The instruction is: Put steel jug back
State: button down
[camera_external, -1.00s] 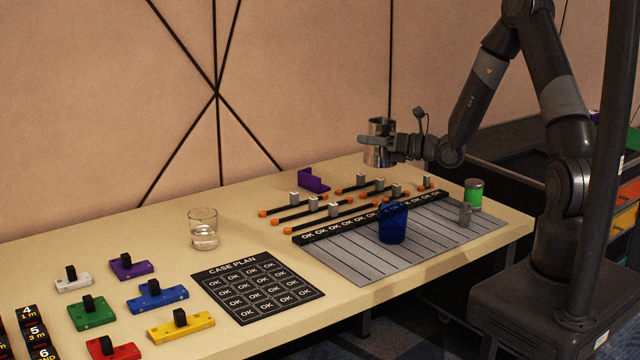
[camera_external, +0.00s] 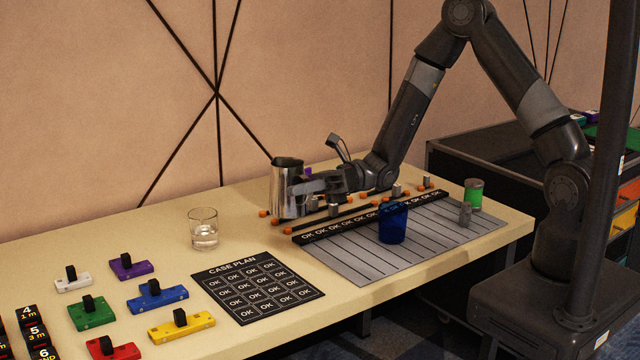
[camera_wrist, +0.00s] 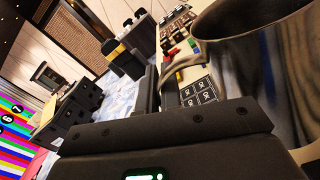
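The steel jug (camera_external: 286,176) is upright in my gripper (camera_external: 303,187), which is shut on it. In the external view it hangs above the table's back middle, over the left end of the row of black bars. It hides part of those bars; the gap beneath it is hard to judge. In the wrist view the jug (camera_wrist: 285,70) fills the right side, close to the gripper's dark body. The fingertips are largely hidden by the jug.
A glass beaker (camera_external: 203,229) with clear liquid stands left of the jug. A blue cup (camera_external: 393,222) stands on the grey striped mat (camera_external: 345,258). Coloured blocks and the CASE PLAN sheet (camera_external: 258,289) lie at front left. Bare table lies behind the beaker.

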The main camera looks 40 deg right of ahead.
jog(key=shift+s+a+f, duration=0.45)
jog(key=shift+a+f, duration=1.3)
jog(key=shift+s+a+f, duration=0.5)
jog(key=shift+a+f, duration=1.25)
jog(key=shift+s+a+f, duration=0.45)
jog(key=shift+a+f, duration=1.3)
jog(key=c, duration=1.6)
grip_release()
jog(key=d, duration=0.7)
jog(key=shift+s+d, duration=0.15)
jog(key=shift+d, duration=0.15)
